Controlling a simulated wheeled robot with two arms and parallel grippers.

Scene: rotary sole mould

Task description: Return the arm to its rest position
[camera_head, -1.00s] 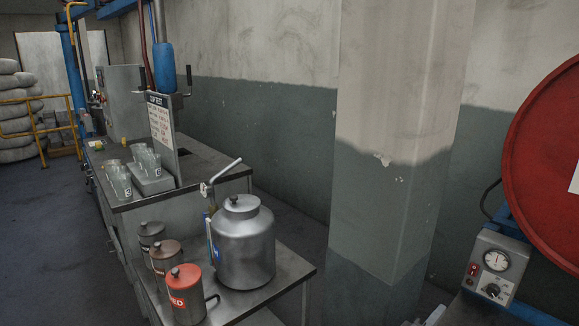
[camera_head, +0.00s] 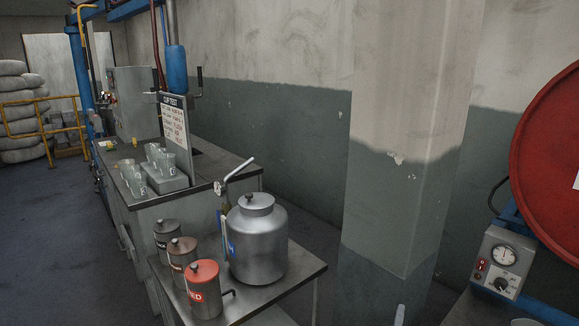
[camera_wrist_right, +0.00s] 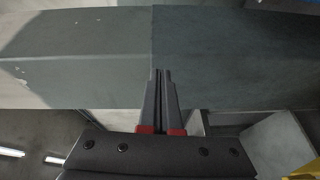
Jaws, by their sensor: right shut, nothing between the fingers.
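My right gripper (camera_wrist_right: 162,75) shows in the right wrist view with its two dark fingers together and nothing between them. The fingers point toward the grey lower part of a wall or pillar (camera_wrist_right: 90,60) and appear clear of it. In the head view only small pale pieces show at the bottom edge, and I cannot tell whether they belong to my right arm. My left gripper is in neither view.
A steel table (camera_head: 305,268) carries a large metal can (camera_head: 258,248) and several lidded pots, one a red-lidded pot (camera_head: 203,288). A workbench (camera_head: 215,170) with clear cups (camera_head: 135,180) stands behind. A pillar (camera_head: 400,150), control box (camera_head: 503,262) and red drum (camera_head: 550,165) are right.

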